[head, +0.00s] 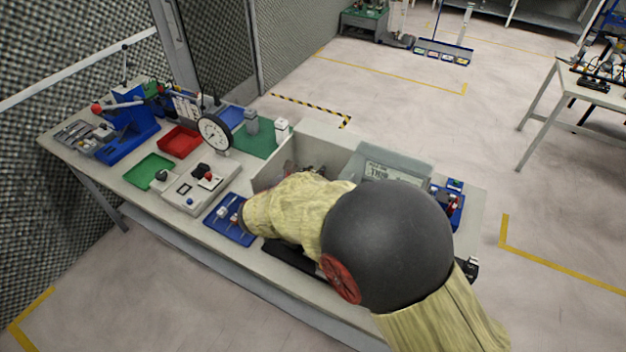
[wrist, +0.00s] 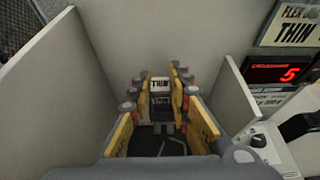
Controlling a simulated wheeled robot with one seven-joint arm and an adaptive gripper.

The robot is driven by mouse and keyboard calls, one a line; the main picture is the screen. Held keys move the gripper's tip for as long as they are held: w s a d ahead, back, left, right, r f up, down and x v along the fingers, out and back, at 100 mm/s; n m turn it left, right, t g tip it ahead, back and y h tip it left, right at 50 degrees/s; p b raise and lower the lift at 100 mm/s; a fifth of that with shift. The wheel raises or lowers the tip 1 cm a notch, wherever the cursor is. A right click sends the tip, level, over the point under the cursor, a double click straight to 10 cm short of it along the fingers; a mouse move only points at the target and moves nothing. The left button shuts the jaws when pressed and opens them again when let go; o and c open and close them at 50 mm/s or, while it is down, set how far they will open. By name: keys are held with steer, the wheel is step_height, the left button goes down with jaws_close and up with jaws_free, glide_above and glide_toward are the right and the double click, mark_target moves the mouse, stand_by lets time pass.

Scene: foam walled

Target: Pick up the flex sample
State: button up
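A small piece with a white label reading THIN and a darker lower part, seemingly the flex sample (wrist: 160,98), shows between my fingers in the wrist view. My gripper (wrist: 161,80) has yellow-padded fingers, which stand apart on either side of it. I cannot tell whether the pads touch it. The pale walls of an open-topped box (wrist: 60,85) surround the gripper. In the head view my arm hides most of the gripper and the sample inside the box (head: 318,150).
A sign reading FLEX and THIN (wrist: 291,22) and a red display showing 5 (wrist: 280,73) stand right of the box. In the head view, a dial gauge (head: 214,133), red tray (head: 180,142), green tray (head: 148,170) and blue tray (head: 226,214) crowd the bench to the left.

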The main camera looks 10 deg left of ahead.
jaws_close()
steer(key=shift+r, duration=0.1)
